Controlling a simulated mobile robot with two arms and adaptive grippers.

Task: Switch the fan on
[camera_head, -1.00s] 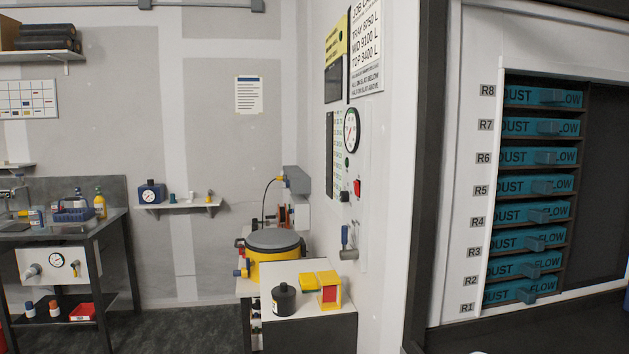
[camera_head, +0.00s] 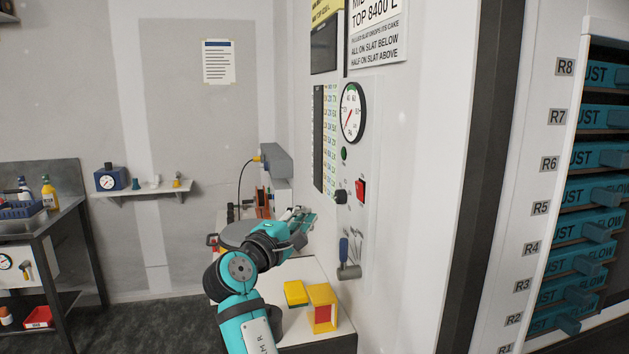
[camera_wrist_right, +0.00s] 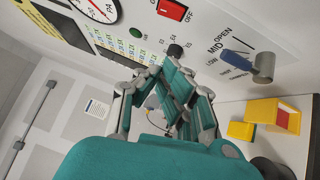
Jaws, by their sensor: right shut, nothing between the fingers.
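A red rocker switch (camera_head: 361,190) sits on the white wall panel, below the round gauge (camera_head: 352,112) and right of a black knob (camera_head: 340,196). In the right wrist view the red switch (camera_wrist_right: 172,10) is at the top edge, with "OFF" printed beside it. My right gripper (camera_head: 306,220) is shut and empty. It is left of and lower than the switch in the head view, apart from it. The wrist view shows its fingers (camera_wrist_right: 160,76) below the black knob (camera_wrist_right: 175,51) in the picture. My left gripper is not in view.
A slide lever with a blue handle (camera_head: 343,250) sticks out from the panel below the switch. A green lamp (camera_head: 344,153) is above the knob. Blue slats (camera_head: 597,190) fill the rack at right.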

